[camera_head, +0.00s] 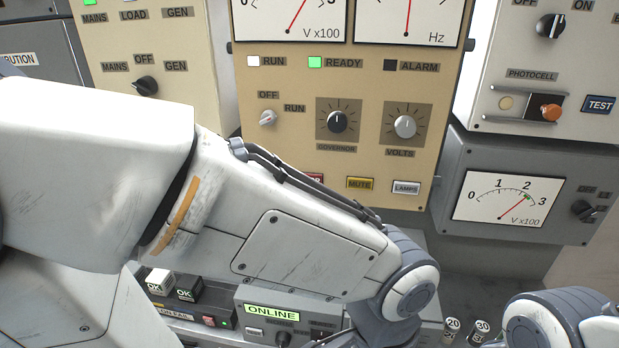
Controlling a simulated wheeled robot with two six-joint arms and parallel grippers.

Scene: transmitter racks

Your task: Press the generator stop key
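The beige generator panel (375,85) stands upright at the centre, with RUN, READY and ALARM lamps, an OFF/RUN switch (268,117) and GOVERNOR and VOLTS knobs. Its bottom row shows a red key (314,180) mostly covered by my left arm, a yellow MUTE key (359,184) and a grey LAMPS key (406,187). No key marked stop can be read; the panel's lower left is hidden behind my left arm. My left arm crosses in front of the panel, its wrist low at centre. Part of my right arm shows at the bottom right. Neither gripper is in view.
The green READY lamp (315,62) is lit. A grey meter box (467,220) stands right of the panel, below a TEST key (598,104).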

